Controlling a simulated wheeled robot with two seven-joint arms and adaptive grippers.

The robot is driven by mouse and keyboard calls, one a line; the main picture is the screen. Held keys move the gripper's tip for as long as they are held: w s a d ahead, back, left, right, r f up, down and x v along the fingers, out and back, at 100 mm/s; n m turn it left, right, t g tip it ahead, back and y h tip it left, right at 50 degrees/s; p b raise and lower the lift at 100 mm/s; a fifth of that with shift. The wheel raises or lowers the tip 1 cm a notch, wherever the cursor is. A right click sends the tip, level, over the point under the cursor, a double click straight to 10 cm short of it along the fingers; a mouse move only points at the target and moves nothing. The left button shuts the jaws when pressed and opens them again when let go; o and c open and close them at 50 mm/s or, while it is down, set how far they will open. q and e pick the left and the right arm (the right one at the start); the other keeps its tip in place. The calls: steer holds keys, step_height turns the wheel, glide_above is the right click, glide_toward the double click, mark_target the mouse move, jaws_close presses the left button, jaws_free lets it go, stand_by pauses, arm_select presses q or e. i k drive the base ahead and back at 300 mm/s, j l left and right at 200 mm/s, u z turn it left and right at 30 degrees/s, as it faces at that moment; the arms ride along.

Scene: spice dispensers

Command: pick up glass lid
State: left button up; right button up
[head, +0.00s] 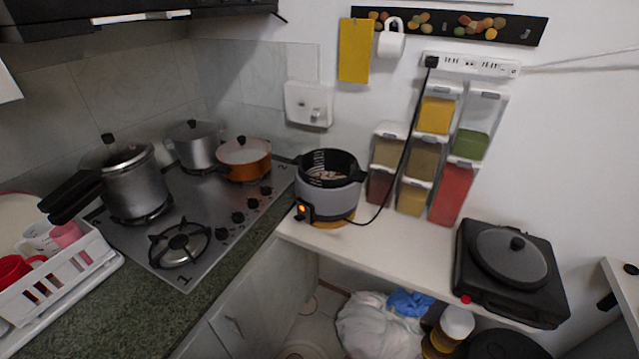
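A round, dark glass lid (497,247) with a black knob lies flat on a black appliance (530,307) at the right end of the white counter. Other lids also show on the stove: a shiny lid on the large silver pot (136,185), a lid on the smaller silver pot (194,152), and a lid with a dark knob on the orange pot (245,170). I cannot tell whether those are glass. Neither of my grippers is in view.
An open grey cooker (330,199) with a lit orange light stands on the white counter (400,249), its cord running to a power strip (470,65). Spice dispensers (451,190) stand against the wall. The counter between cooker and black appliance is mostly free. A dish rack (70,268) is at left.

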mark_target(509, 257)
steer(key=z, duration=1.4)
